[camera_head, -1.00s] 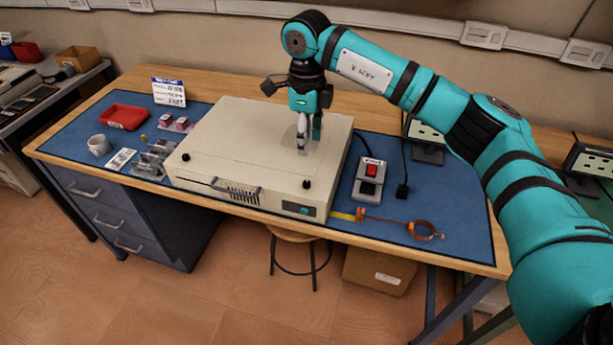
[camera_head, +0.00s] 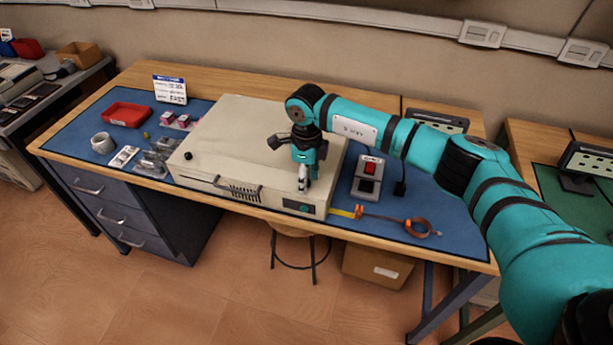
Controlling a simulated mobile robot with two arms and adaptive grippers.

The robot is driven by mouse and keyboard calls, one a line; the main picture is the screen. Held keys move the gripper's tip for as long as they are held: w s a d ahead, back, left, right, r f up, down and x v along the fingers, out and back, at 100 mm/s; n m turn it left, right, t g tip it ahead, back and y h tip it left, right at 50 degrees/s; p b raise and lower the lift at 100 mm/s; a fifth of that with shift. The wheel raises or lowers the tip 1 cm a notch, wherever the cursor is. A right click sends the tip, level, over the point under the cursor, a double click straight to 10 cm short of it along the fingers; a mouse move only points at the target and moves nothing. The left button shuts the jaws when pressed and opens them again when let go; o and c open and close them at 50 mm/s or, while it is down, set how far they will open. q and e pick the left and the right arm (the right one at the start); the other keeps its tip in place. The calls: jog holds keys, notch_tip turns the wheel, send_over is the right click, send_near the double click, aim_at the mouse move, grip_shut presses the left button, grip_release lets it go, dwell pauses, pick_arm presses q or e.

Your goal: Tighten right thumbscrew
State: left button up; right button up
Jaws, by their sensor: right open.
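A beige flat case (camera_head: 235,150) lies on the blue mat of the workbench. Its left black thumbscrew (camera_head: 188,156) stands at the front left of the top. My right gripper (camera_head: 303,186) points down over the front right of the case top, where the right thumbscrew was visible earlier. The gripper hides that thumbscrew now. The gripper is open, and I cannot tell whether its fingers touch the screw. My left gripper is out of view.
A box with a red switch (camera_head: 368,175) sits right of the case.

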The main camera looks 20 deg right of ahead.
grip_shut()
